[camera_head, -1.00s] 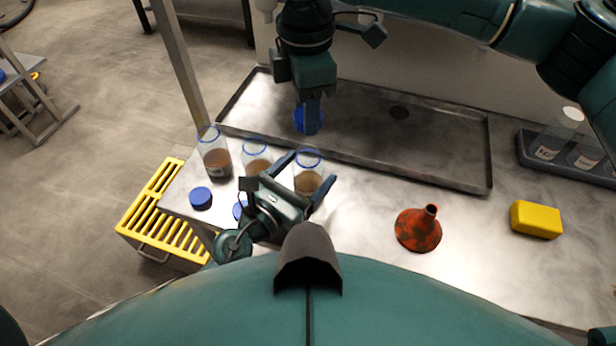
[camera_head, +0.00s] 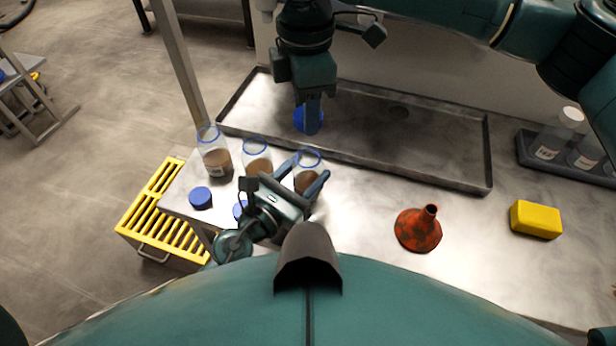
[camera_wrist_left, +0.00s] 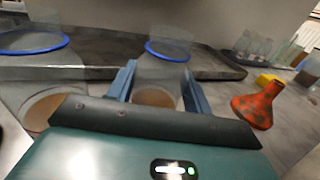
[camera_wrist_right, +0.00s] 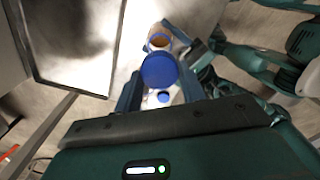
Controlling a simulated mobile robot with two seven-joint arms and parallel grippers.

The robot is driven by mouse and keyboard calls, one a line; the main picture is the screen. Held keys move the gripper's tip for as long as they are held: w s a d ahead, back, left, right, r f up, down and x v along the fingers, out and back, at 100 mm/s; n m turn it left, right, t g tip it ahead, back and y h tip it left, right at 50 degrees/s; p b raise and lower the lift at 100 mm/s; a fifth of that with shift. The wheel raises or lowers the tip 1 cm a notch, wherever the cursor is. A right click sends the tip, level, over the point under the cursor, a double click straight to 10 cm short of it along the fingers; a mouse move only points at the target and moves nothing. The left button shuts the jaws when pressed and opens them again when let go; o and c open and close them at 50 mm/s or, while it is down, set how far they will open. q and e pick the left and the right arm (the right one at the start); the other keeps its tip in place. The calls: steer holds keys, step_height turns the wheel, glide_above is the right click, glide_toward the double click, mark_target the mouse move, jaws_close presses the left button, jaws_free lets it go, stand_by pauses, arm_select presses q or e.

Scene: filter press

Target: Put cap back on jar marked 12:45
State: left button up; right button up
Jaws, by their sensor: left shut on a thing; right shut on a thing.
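My left gripper (camera_head: 298,176) is shut on the rightmost open jar (camera_head: 308,159), which has a blue rim and brown contents. In the left wrist view the jar (camera_wrist_left: 160,75) stands upright between the fingers. My right gripper (camera_head: 310,118) is shut on a blue cap (camera_head: 299,119), held above the tray's front edge, behind the jars. In the right wrist view the cap (camera_wrist_right: 159,70) sits between the fingers. Two more open jars stand to the left, a middle one (camera_head: 257,158) and a left one (camera_head: 214,155). I cannot read the 12:45 marking on any jar.
Blue caps lie on the table at the left (camera_head: 201,198) and beside my left gripper (camera_head: 240,210). A metal tray (camera_head: 440,150) lies behind. Clear table surrounds the funnel.

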steer(key=shift+f, duration=2.5)
steer(key=shift+f, duration=0.85)
steer(key=shift+f, duration=0.55)
steer(key=n, duration=2.9)
steer(key=shift+d+f+n, duration=0.1)
steer(key=shift+d+n, duration=0.15)
steer(key=shift+n, duration=0.05)
